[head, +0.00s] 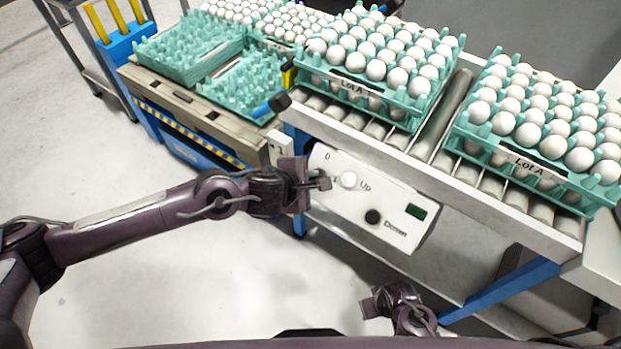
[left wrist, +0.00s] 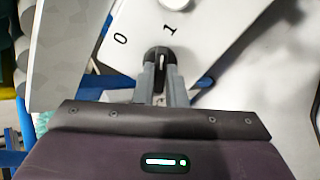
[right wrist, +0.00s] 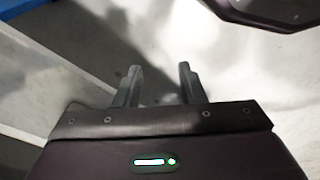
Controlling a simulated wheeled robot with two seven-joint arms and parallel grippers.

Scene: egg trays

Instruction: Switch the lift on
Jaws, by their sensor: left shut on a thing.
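The lift's white control panel (head: 335,200) is on the side of the roller conveyor. It has a white Up button (head: 348,180), a black Down button (head: 373,217) and a small dark green display (head: 416,212). My left gripper (head: 322,182) is at the panel's left end. In the left wrist view its fingers are shut on the black rotary switch (left wrist: 160,60), below the printed 0 and 1. The switch's white mark points roughly up, nearer the 1 than the 0. My right gripper (right wrist: 158,82) is open and empty, low in front of the conveyor.
Two stacks of green trays with white eggs, labelled Lot A (head: 355,88) and (head: 535,165), stand on the rollers (head: 430,140). A pallet platform (head: 180,100) with green trays is at the left. The floor (head: 130,240) in front is clear.

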